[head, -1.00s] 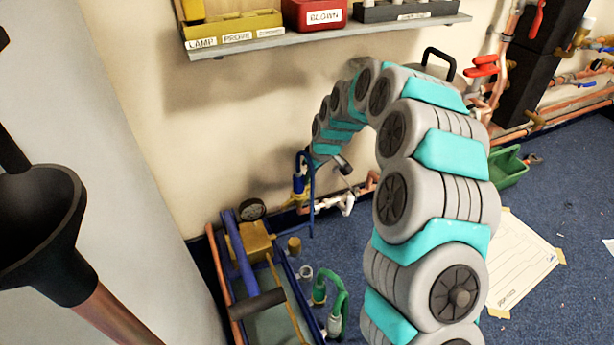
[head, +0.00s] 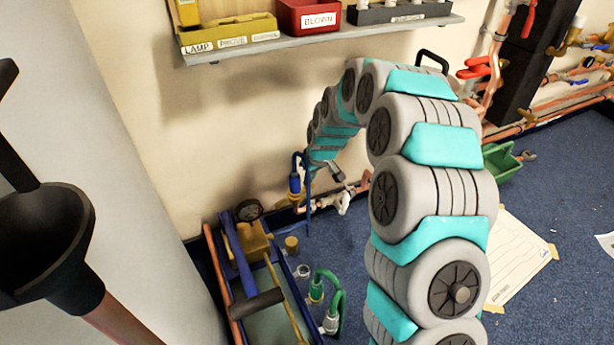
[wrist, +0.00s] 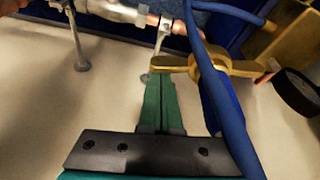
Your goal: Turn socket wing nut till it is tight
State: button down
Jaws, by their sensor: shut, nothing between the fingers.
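The brass wing nut (wrist: 210,68) shows in the wrist view with one wing to each side, and a blue hose (wrist: 224,95) crosses in front of its middle. My gripper (wrist: 158,82) has green fingers, shut together and empty. Their tips lie just below the left wing in the picture; I cannot tell whether they touch it. In the head view, the blue socket fitting (head: 295,184) with its looped hose stands by the wall left of my arm's end. A little brass colour shows low on it, but the wing nut's shape is too small to read there.
A blue-framed tray (head: 285,270) with a brass block (head: 254,240) stands below left. A green hose fitting (head: 316,288) is beside it. Copper and white pipework (head: 340,200) runs along the wall. A shelf (head: 330,36) with boxes hangs above. A dark round gauge (wrist: 297,92) is at the right.

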jog(key=m+p, duration=0.1)
jog(key=s+d+m+h, duration=0.1)
jog(key=m, duration=0.1)
jog(key=shift+s+d+r+m+p, duration=0.1)
jog(key=shift+s+r+m+p, duration=0.05)
jog(key=shift+s+m+p, duration=0.2)
jog(key=s+m, duration=0.1)
jog(key=m, duration=0.1)
jog(key=s+m+h, duration=0.1)
jog(key=m, duration=0.1)
jog(key=s+m+h+p, duration=0.1)
jog(key=s+m, duration=0.1)
jog(key=shift+d+m, duration=0.1)
jog(key=shift+m, duration=0.25)
jog(key=shift+s, duration=0.3)
dwell(0.3)
